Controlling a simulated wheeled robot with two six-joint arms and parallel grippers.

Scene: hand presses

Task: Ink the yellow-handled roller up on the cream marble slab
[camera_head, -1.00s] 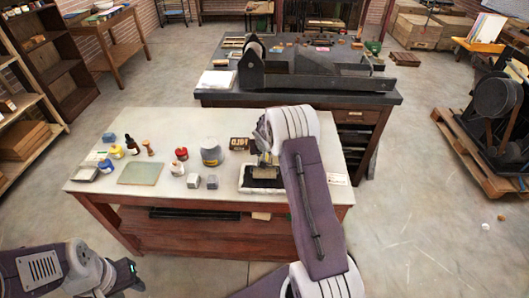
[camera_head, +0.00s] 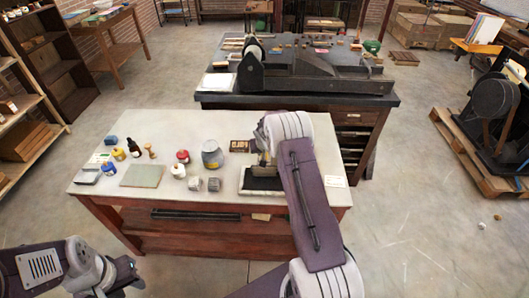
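The cream marble slab (camera_head: 256,193) lies at the right end of the near table, with a black ink patch (camera_head: 264,184) on it. My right gripper (camera_head: 264,158) is over the back part of the slab, partly covered by its own arm. A pale roller (camera_head: 264,170) shows under it and moves with it; its handle is hidden, so I cannot see the yellow. I cannot tell whether the roller touches the ink. My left gripper (camera_head: 130,272) is low at the left, in front of the table, away from everything; its fingers are too small to read.
A dark press (camera_head: 320,75) stands on the table behind. The front middle is clear.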

